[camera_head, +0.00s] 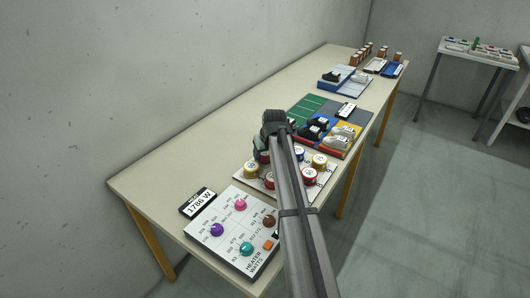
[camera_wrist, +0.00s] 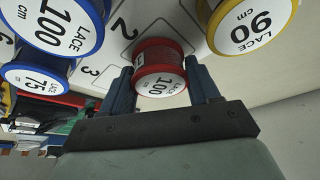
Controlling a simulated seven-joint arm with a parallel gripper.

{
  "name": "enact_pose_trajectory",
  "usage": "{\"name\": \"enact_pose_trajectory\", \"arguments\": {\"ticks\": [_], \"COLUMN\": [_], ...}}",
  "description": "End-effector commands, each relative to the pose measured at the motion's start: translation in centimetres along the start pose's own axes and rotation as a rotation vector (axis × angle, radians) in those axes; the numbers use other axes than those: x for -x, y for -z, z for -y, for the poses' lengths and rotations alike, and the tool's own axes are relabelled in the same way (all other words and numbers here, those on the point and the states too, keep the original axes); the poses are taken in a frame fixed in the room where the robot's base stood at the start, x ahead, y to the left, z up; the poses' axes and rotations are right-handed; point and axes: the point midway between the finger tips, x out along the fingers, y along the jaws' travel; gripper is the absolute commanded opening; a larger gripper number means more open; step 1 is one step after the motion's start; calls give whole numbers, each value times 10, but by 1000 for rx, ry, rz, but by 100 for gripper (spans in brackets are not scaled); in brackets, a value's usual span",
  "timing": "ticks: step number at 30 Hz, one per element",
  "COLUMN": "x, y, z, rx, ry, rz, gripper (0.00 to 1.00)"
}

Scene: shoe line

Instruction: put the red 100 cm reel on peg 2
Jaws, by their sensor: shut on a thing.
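The red reel (camera_wrist: 160,58), with a white label reading 100, is between the two fingers of my gripper (camera_wrist: 161,75) in the wrist view. The fingers are shut on its sides. The number 2 (camera_wrist: 122,27) is printed on the white reel board (camera_wrist: 150,10), beside the reel in the picture. The reel covers part of the marked outline there, and no peg shows. I cannot tell whether the reel touches the board. In the head view, my arm hides the held reel and part of the board (camera_head: 240,180).
In the wrist view, a blue 100 cm reel (camera_wrist: 50,22) and a blue 75 reel (camera_wrist: 40,74) stand left, and a yellow 90 cm reel (camera_wrist: 250,25) stands right, close to my gripper. A heater panel (camera_head: 225,245) and shoe trays (camera_head: 340,140) flank the board.

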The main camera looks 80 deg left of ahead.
Motion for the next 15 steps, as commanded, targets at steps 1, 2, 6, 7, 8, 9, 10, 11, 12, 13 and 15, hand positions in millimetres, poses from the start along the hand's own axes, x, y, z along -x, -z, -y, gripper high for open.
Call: {"name": "enact_pose_trajectory", "arguments": {"ticks": [1, 2, 6, 7, 8, 9, 10, 11, 12, 13, 15], "x": [-1, -2, -5, -6, -7, -8, -8, -8, -8, -7, -7], "y": [0, -1, -2, -2, -3, -3, -3, -3, -3, -3, -3], "z": [0, 0, 0, 0, 0, 0, 0, 0, 0, 0, 0], "rx": [0, 0, 0, 0, 0, 0, 0, 0, 0, 0, 0], "ry": [0, 0, 0, 0, 0, 0, 0, 0, 0, 0, 0], "rz": [0, 0, 0, 0, 0, 0, 0, 0, 0, 0, 0], "gripper": [30, 30, 30, 30, 30, 30, 62, 65, 68, 71, 78]}}
